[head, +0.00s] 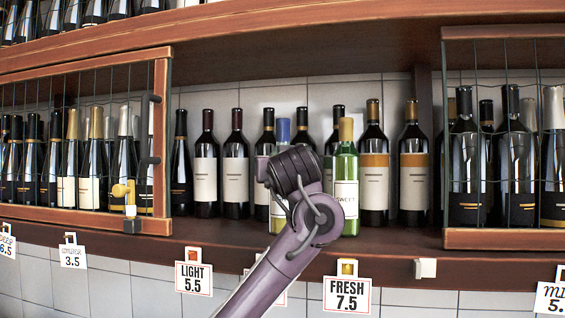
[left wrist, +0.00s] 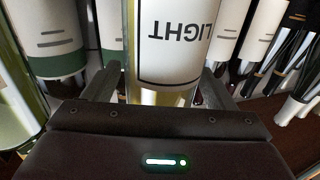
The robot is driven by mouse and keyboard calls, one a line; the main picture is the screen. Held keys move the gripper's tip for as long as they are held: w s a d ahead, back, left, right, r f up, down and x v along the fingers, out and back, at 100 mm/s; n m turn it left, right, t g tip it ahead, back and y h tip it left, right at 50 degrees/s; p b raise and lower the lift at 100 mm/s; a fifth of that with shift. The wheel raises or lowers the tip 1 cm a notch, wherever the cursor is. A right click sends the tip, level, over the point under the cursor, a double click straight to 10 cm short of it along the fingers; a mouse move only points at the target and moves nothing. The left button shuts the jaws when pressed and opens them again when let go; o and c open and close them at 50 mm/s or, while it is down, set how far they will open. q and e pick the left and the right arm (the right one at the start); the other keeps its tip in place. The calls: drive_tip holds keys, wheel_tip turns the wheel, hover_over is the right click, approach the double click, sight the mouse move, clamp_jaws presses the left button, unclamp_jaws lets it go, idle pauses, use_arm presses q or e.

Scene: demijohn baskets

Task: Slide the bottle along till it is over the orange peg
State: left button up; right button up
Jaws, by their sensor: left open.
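The pale yellow-green bottle with a blue top (head: 283,131) stands on the shelf, mostly hidden behind my left arm in the head view. In the left wrist view its white label (left wrist: 172,40) reads LIGHT upside down. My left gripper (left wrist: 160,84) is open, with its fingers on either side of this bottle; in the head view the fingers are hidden. An orange-red peg (head: 193,253) is on the shelf's front edge above the LIGHT 5.5 sign, left of the bottle. My right gripper is in neither view.
A green SWEET bottle (head: 345,190) stands just right of the bottle. Dark wine bottles (head: 236,165) line the back. A yellow peg (head: 347,267) and a white peg (head: 425,268) are on the front edge. Wire-fronted frames (head: 160,140) flank the opening. The shelf front toward the orange-red peg looks clear.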

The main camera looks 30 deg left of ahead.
use_arm(q)
drive_tip(key=c, duration=1.6)
drive_tip(key=shift+a, duration=0.1)
